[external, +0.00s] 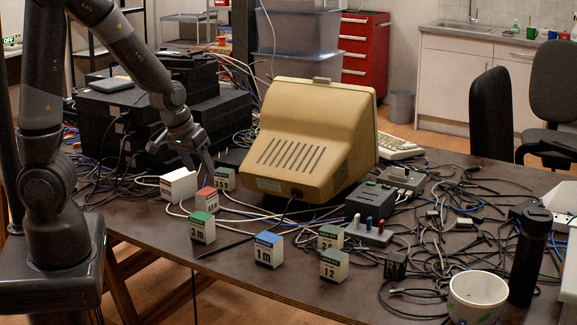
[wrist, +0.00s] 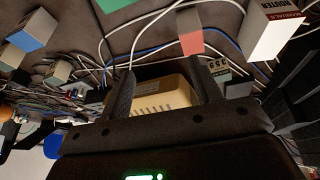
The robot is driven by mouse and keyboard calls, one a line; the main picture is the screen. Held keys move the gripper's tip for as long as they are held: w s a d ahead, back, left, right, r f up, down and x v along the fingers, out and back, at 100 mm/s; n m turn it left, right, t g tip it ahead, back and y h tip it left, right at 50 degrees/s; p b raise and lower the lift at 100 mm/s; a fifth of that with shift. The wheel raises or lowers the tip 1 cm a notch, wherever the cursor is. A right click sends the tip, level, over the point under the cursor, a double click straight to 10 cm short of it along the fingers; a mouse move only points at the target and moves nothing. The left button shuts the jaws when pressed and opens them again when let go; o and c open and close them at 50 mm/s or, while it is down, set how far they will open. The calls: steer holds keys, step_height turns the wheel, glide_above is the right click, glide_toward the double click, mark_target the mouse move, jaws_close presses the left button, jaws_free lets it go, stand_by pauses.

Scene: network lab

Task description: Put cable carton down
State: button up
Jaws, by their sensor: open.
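Several small cable cartons stand on the dark table. One with a red top (external: 207,200) is just below my gripper (external: 206,170); in the wrist view it shows near the tip of the right finger. A green-topped carton marked 3 m (external: 203,231) and a blue-topped one marked 1 m (external: 269,252) stand nearer the front edge. Two grey-green-topped cartons (external: 331,238) (external: 334,268) stand to their right. My gripper is open in the wrist view (wrist: 163,88), with no carton between its fingers. Which carton the task means cannot be told.
A white box (external: 179,185) and another carton (external: 225,179) stand close to the gripper. A beige monitor (external: 310,135) stands behind to the right, black cases (external: 120,120) to the left. Loose cables cover much of the table. The front edge near the 1 m carton is fairly clear.

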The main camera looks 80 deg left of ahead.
steer(key=s+d+r+m+t+h, duration=0.1)
steer(key=s+d+r+m+h, duration=0.2)
steer(key=d+r, duration=0.8)
steer(key=s+d+r+m+y, duration=0.1)
steer(key=s+d+r+m, duration=0.4)
steer(key=s+d+r, duration=0.3)
steer(key=shift+d+t, duration=0.15)
steer(key=shift+t, duration=0.25)
steer(key=shift+o, duration=0.5)
steer(key=shift+s, duration=0.1)
steer(key=shift+o, duration=1.3)
